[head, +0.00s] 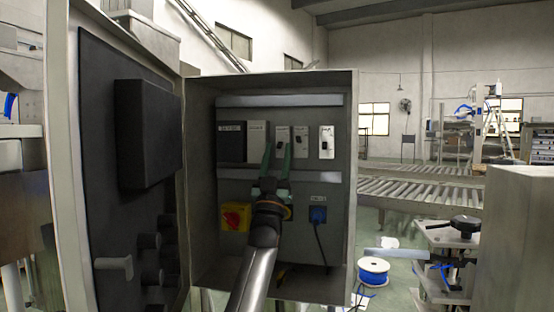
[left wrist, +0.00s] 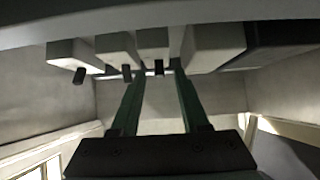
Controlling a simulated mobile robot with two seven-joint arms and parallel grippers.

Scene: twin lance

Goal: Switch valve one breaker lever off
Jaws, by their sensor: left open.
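Three light breakers with small dark levers sit in a row in the open grey cabinet: a left one (head: 282,134), a middle one (head: 301,140) and a brighter right one (head: 327,142). Their labels are too small to read, so I cannot tell which is valve one. My left gripper (head: 277,156) is open, with its green fingers pointing up at the left breaker. In the left wrist view its fingertips (left wrist: 157,72) stand on either side of that breaker's lever (left wrist: 158,67). I cannot tell whether they touch it. My right gripper is not in view.
A black module (head: 231,142) and a grey module (head: 257,137) sit left of the breakers. Below are a yellow box with a red knob (head: 236,216) and a blue socket (head: 318,214) with a cable. The cabinet door (head: 105,210) stands open at left.

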